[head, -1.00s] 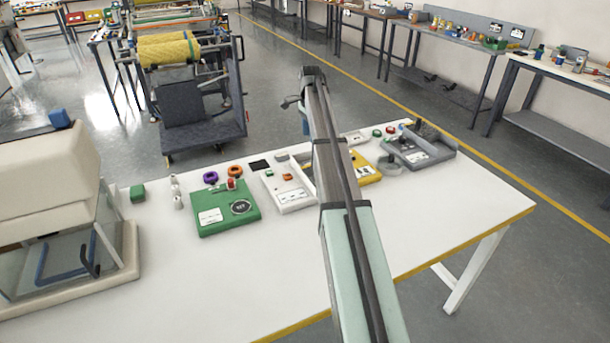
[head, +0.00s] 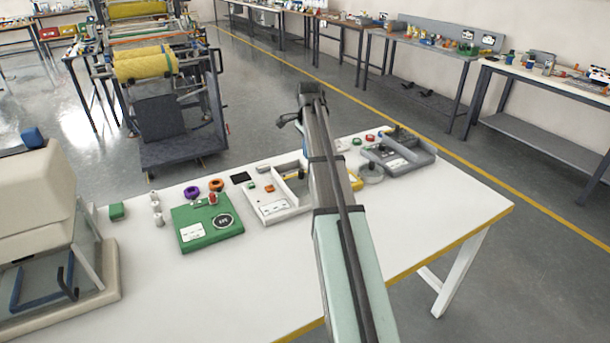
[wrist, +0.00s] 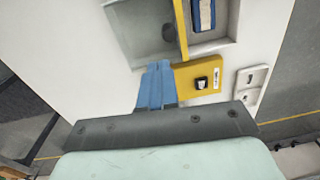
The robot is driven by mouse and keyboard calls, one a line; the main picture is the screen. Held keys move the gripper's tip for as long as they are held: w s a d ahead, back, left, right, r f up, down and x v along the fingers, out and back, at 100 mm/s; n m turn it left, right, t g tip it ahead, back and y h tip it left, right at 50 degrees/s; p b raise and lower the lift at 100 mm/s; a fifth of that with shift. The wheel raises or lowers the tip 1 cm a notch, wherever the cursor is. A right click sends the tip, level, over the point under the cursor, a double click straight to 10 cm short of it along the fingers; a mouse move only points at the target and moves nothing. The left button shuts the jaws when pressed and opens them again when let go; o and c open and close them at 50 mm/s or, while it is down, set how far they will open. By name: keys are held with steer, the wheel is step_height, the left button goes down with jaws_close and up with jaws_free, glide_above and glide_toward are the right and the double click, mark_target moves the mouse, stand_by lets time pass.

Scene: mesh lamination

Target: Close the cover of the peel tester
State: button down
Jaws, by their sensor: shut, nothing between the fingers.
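I cannot tell for sure which device is the peel tester. A yellow device (head: 355,180) stands partly behind my arm in the head view. In the wrist view its yellow body (wrist: 207,66) has a small black button, with a yellow-edged grey recess beside it. My gripper (wrist: 158,68) has blue fingers, closed together and empty, pointing over the edge of the yellow body. I cannot tell whether they touch it.
A green device (head: 207,222), a white tray-like device (head: 272,203) and a grey device (head: 400,152) share the white table (head: 430,225). A large cream machine (head: 35,210) stands at the left. The table's front right is clear.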

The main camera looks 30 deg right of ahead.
steer(key=s+a+f+t, duration=0.1)
steer(key=s+a, duration=0.1)
steer(key=s, duration=0.8)
steer(key=n+t+h, duration=0.3)
steer(key=n+t, duration=0.2)
glide_toward(305, 177)
steer(key=s+d+f, duration=0.2)
steer(key=f, duration=0.1)
steer(key=shift+d+f, duration=0.1)
steer(key=w, duration=0.2)
steer(key=shift+w+a+f, duration=0.2)
steer(key=shift+w+a, duration=0.05)
steer(key=shift+w, duration=0.15)
steer(key=shift+w+a, duration=0.25)
steer(key=shift+w, duration=0.3)
steer(key=shift+w, duration=0.1)
